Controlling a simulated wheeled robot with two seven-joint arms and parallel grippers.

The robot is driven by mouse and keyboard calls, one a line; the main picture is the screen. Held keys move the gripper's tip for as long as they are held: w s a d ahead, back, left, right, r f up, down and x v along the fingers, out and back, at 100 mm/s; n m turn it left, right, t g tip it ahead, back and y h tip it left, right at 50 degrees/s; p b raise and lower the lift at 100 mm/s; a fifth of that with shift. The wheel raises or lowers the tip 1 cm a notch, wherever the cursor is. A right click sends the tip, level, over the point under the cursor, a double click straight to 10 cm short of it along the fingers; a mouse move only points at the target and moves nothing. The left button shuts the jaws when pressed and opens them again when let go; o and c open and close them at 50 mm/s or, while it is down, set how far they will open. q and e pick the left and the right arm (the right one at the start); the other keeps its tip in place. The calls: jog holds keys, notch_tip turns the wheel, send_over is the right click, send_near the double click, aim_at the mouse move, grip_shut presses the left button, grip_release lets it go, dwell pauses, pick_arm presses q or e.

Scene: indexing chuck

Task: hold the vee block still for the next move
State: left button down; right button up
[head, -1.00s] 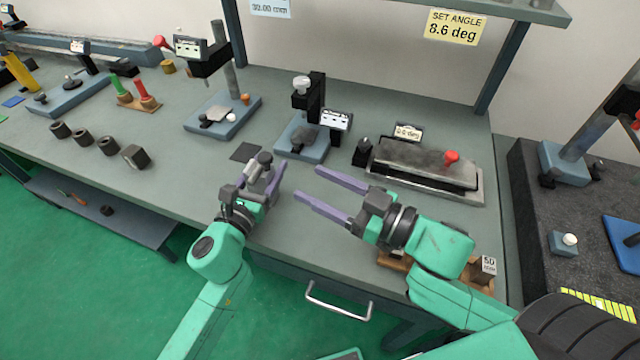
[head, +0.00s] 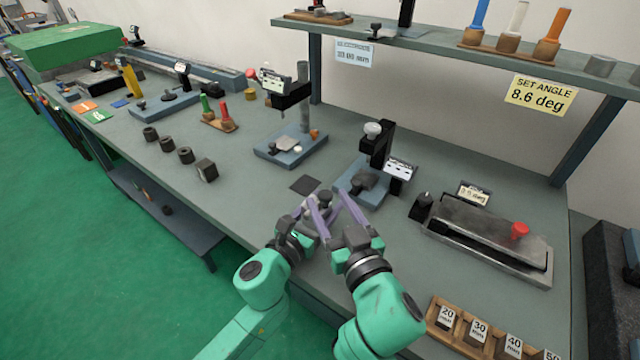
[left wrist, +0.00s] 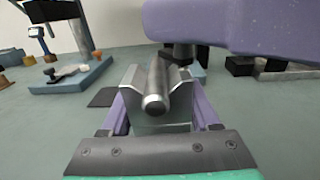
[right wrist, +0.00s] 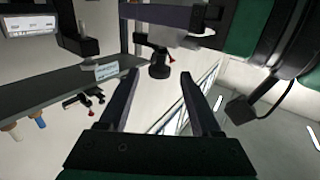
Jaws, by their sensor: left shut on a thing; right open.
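The vee block (left wrist: 160,120) is a grey metal block with a round steel bar (left wrist: 158,85) lying in its groove, in the left wrist view. My left gripper (left wrist: 162,108) is shut on the block, with a purple finger on each side. It holds the block near the bench's front edge; in the head view the block is mostly hidden by fingers. My right gripper (head: 329,199) is open beside it. One right finger crosses the top right of the left wrist view, close to the camera. In the right wrist view a dark knob (right wrist: 160,66) shows beyond the open fingertips.
A dark square plate (head: 304,185) lies on the bench just behind the grippers. A blue-based gauge stand (head: 350,190) is close behind right. A sine-plate fixture (head: 490,235) and a wooden rack of labelled blocks (head: 465,330) are at right. Several dark cylinders sit left.

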aim_at(321, 191)
jog(key=x, duration=0.6)
jog(key=shift+s, duration=0.1)
grip_shut()
jog(key=shift+s+a+n+g+y, duration=0.1)
jog(key=shift+n+g+y, duration=0.15)
jog(key=shift+n+y, duration=0.25)
jog(key=shift+a+n+g+y, duration=0.15)
jog(key=shift+n+g+y, duration=0.15)
jog(key=shift+y, duration=0.4)
grip_release()
jog(key=v, duration=1.2)
